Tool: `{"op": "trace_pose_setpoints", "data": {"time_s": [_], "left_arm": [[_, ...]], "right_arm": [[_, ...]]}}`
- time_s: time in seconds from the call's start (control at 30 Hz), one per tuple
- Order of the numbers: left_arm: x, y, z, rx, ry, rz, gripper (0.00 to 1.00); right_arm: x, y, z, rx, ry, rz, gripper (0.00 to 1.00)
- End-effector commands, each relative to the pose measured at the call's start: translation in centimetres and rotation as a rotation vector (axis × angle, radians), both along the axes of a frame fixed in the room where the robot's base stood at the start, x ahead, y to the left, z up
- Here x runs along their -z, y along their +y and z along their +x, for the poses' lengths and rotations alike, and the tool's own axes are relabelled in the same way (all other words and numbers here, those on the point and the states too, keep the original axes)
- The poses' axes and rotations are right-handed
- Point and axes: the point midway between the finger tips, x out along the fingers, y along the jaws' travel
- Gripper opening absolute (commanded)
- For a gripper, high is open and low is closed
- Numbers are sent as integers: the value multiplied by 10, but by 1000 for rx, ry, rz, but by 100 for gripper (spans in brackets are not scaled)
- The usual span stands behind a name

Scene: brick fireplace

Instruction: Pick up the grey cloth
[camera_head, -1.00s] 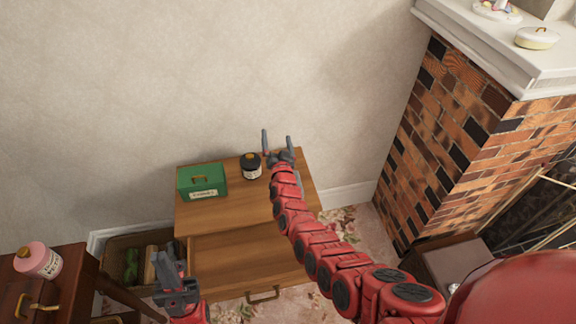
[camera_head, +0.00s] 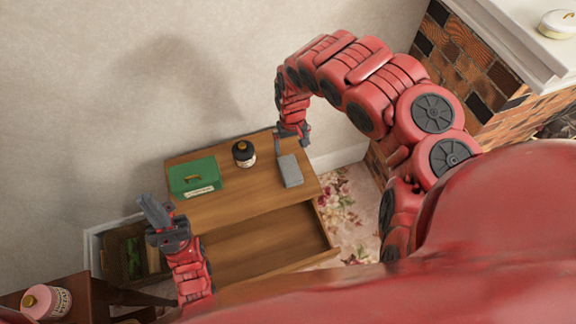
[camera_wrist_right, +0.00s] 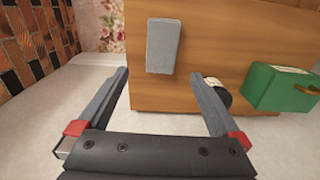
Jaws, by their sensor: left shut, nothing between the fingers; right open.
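The grey cloth (camera_head: 290,171) is a small folded rectangle lying on the right part of the wooden cabinet top. It also shows in the right wrist view (camera_wrist_right: 163,46), beyond and between the fingers. My right gripper (camera_head: 294,134) is at the back edge of the cabinet top, just behind the cloth and apart from it. In the right wrist view its fingers (camera_wrist_right: 160,84) are spread wide with nothing between them. My left gripper (camera_head: 155,215) is shut and empty, in front of the cabinet's left side, away from the cloth.
A green box (camera_head: 194,178) and a dark jar (camera_head: 243,153) stand on the cabinet top (camera_head: 240,196), left of the cloth. The cabinet drawer (camera_head: 270,240) is pulled open. A pink jar (camera_head: 45,302) stands at lower left. The brick fireplace (camera_head: 470,68) is at the right.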

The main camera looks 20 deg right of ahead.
Motion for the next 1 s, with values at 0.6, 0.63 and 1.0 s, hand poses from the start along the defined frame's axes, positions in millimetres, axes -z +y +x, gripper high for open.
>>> {"op": "trace_pose_setpoints", "data": {"time_s": [0.6,0.63,1.0], "left_arm": [[43,0,0,0,0,0,0],[43,0,0,0,0,0,0],[33,0,0,0,0,0,0]], "right_arm": [[104,2,-1,-2,0,4,100],[106,2,0,-2,-2,4,100],[130,6,1,-2,-2,5,100]]}}
